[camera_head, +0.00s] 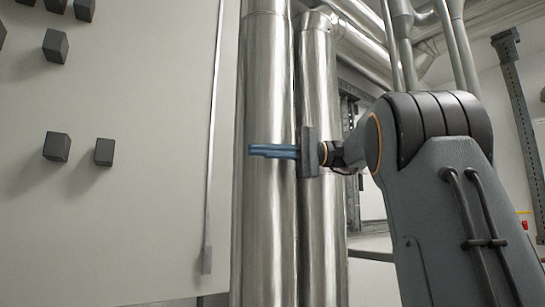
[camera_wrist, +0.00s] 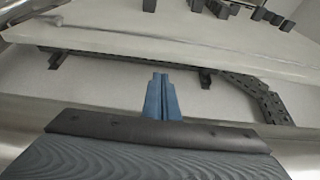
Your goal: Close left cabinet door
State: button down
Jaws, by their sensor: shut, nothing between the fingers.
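My gripper (camera_head: 254,150) is shut and empty, with its blue fingers pointing left in front of shiny metal pipes in the head view. In the wrist view the shut fingers (camera_wrist: 160,80) point at a pale surface with a dark rail. No cabinet door can be made out for certain in either view. A large pale flat panel (camera_head: 130,215) fills the left of the head view, with a thin strip along its right edge. I cannot tell whether it is a door or a wall. The fingertips appear apart from it.
Two thick vertical pipes (camera_head: 262,235) stand behind my gripper. Several dark blocks (camera_head: 57,146) stick out from the pale panel. A dark perforated rail (camera_wrist: 120,58) crosses the wrist view. A dark post (camera_head: 520,120) stands at the far right. More pipes run overhead.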

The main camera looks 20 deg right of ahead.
jog(key=a, duration=0.3)
jog(key=a+p, duration=0.1)
jog(key=a, duration=0.1)
jog(key=shift+w+a+r, duration=0.15)
jog(key=shift+w, duration=0.15)
